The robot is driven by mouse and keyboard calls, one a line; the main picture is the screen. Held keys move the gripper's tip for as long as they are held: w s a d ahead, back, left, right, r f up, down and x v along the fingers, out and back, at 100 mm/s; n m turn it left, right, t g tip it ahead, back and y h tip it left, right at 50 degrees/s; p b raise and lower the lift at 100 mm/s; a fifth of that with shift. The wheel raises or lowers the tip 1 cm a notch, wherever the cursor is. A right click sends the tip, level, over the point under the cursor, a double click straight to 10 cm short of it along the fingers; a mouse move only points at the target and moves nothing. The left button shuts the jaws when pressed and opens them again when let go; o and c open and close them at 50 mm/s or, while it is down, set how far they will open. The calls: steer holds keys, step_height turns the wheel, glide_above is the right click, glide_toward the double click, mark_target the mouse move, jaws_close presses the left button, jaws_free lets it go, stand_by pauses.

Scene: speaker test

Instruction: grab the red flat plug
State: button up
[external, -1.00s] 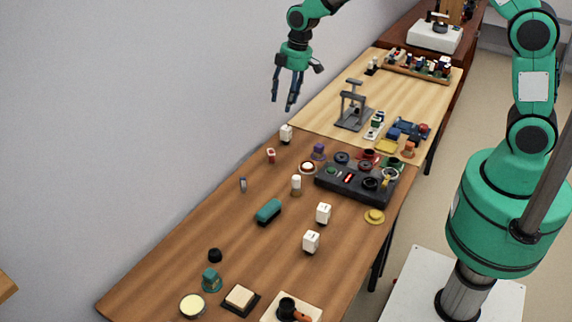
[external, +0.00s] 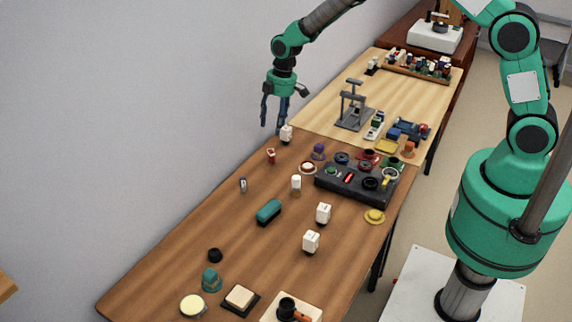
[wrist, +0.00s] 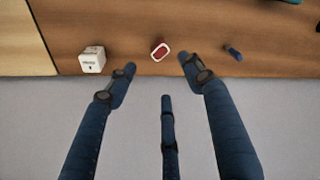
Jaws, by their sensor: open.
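The red flat plug (external: 271,156) is a small red piece with a white rim, on the brown table near its wall-side edge. In the wrist view the plug (wrist: 160,50) lies just beyond the gap between my two outer fingertips, slightly tilted. My gripper (external: 272,126) hangs with its fingers pointing down, above and behind the plug in the external view. In the wrist view my gripper (wrist: 157,68) shows three dark blue fingers spread apart with nothing between them. The fingers appear apart from the plug.
A white cube (wrist: 92,60) stands left of the plug and a small dark blue piece (wrist: 233,53) lies to its right. The wall (external: 150,120) is close to the table edge. A black control panel (external: 352,187) sits farther right. Bare wood surrounds the plug.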

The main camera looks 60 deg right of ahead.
mark_target(271, 151)
steer(key=f, duration=0.5)
steer(key=a+f+b, duration=0.1)
steer(key=f, duration=0.2)
steer(key=shift+w, duration=0.4)
steer(key=shift+f, duration=0.1)
steer(key=shift+w+a+f+b, duration=0.1)
steer(key=shift+a+f+b, duration=0.1)
steer(key=shift+f, duration=1.05)
steer(key=shift+w+a+f+b, duration=0.1)
steer(key=shift+f+b, duration=0.1)
steer(key=shift+f, duration=1.05)
steer(key=c, duration=1.2)
